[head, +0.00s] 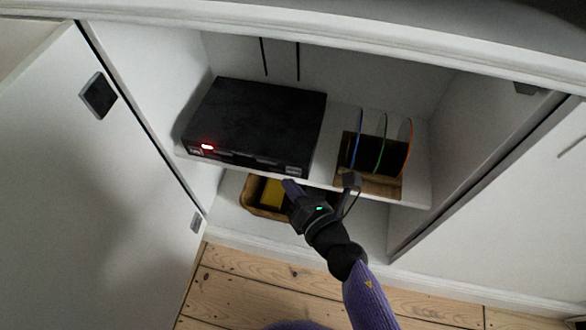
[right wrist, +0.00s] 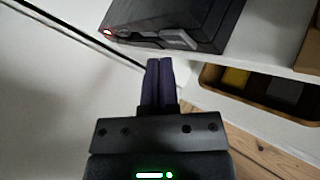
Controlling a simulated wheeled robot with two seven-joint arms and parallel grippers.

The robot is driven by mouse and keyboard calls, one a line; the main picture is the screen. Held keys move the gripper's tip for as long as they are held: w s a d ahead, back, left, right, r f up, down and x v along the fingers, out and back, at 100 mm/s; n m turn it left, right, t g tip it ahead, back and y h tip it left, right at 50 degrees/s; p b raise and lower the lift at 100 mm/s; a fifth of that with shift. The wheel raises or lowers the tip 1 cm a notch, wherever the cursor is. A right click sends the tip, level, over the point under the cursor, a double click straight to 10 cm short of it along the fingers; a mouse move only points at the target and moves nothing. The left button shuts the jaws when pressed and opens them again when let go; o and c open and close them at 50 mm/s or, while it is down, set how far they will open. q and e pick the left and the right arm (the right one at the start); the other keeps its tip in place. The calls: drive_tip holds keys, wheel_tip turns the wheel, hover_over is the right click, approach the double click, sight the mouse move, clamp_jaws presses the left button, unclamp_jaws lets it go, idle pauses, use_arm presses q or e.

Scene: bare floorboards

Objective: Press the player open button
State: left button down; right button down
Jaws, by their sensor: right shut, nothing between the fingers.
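The player (head: 262,118) is a flat black box on the white shelf of an open cabinet. A red light glows at the left of its front, with small buttons along the front edge. My right gripper (head: 289,186) is shut and empty, just in front of and below the player's front edge, apart from it as far as I can tell. In the right wrist view the shut dark fingers (right wrist: 158,70) point toward the player (right wrist: 190,20), whose red light and a grey button (right wrist: 178,39) show. My left gripper is not in view.
A wooden rack (head: 372,183) with several coloured discs stands right of the player. A wooden tray (head: 247,203) with a yellow item sits on the lower level and also shows in the right wrist view (right wrist: 211,76). An open white door (head: 90,190) is at the left.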

drive_tip(key=shift+w, duration=0.1)
drive_tip(key=shift+w+d, duration=0.1)
drive_tip(key=shift+w, duration=0.2)
idle(0.3)
drive_tip(key=shift+w+d, duration=0.15)
drive_tip(key=shift+w, duration=0.25)
idle(0.4)
drive_tip(key=shift+s+a, duration=0.25)
drive_tip(key=shift+s, duration=0.65)
drive_tip(key=shift+s+a+b, duration=0.1)
drive_tip(key=shift+s+a, duration=0.15)
drive_tip(key=shift+s, duration=0.5)
drive_tip(key=shift+s+a+b, duration=0.15)
drive_tip(key=shift+s+a, duration=0.15)
drive_tip(key=shift+s, duration=0.5)
drive_tip(key=shift+s+a+b, duration=0.1)
drive_tip(key=shift+s+a, duration=0.15)
drive_tip(key=shift+s, duration=0.5)
